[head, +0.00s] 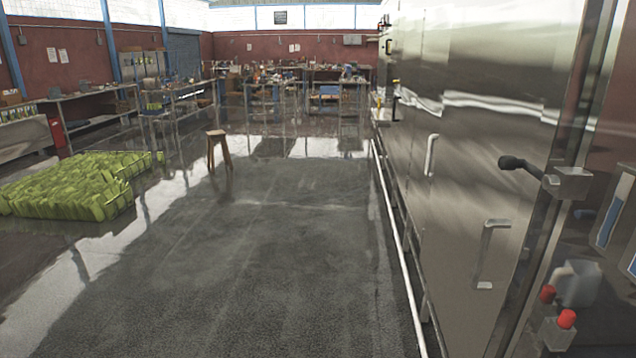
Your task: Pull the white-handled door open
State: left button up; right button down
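A long polished metal machine (455,130) fills the right side of the head view, its panelled front facing the aisle. A small upright white handle (431,155) sits on one panel. Nearer, a larger bracket-shaped handle (490,255), light grey to whitish, is on another panel. The panels around both handles look shut, flush with the front. Neither of my grippers is in view.
A black-knobbed lever (520,164) and a red button (567,318) stick out at the near right. A white rail (397,245) runs low along the machine. A wooden stool (218,148) and green stack (75,185) stand left. The middle floor is clear.

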aim_at(439, 19)
jog(key=i+j+z, duration=0.1)
jog(key=i, duration=0.75)
jog(key=i+j+z, duration=0.1)
jog(key=i, duration=0.7)
jog(key=i+j+z, duration=0.2)
jog(key=i+z, duration=0.15)
jog(key=i+j+z, duration=0.35)
jog(key=i, duration=0.2)
jog(key=i+j+z, duration=0.35)
jog(key=i+j, duration=0.05)
